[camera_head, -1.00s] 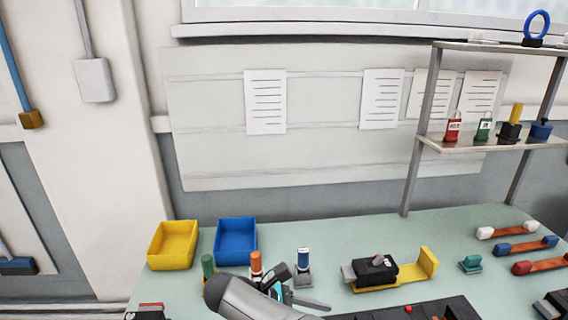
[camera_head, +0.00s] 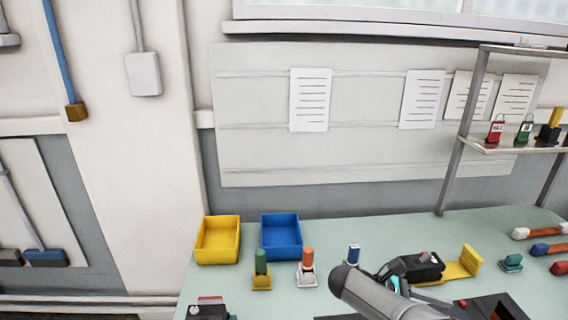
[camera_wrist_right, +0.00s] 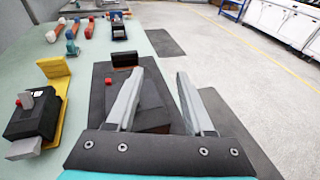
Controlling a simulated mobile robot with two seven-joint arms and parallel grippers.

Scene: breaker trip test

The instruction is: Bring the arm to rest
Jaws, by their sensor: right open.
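My right arm (camera_head: 380,297) enters the head view at the bottom, over the front of the pale green bench (camera_head: 345,235). Its gripper is mostly hidden behind the arm there; a teal part and a grey finger show. In the right wrist view my right gripper (camera_wrist_right: 166,70) is open, with nothing between its two grey fingers. Behind the fingers is a dark panel (camera_wrist_right: 100,105) with a red button and a black block. I cannot tell how far above it the fingers are. My left gripper is not in view.
A black device on a yellow bracket (camera_head: 462,266) is close by the gripper. Yellow (camera_head: 217,240) and blue (camera_head: 281,237) bins stand at the back left, with small coloured upright pieces before them. A metal shelf (camera_head: 460,150) rises at the right.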

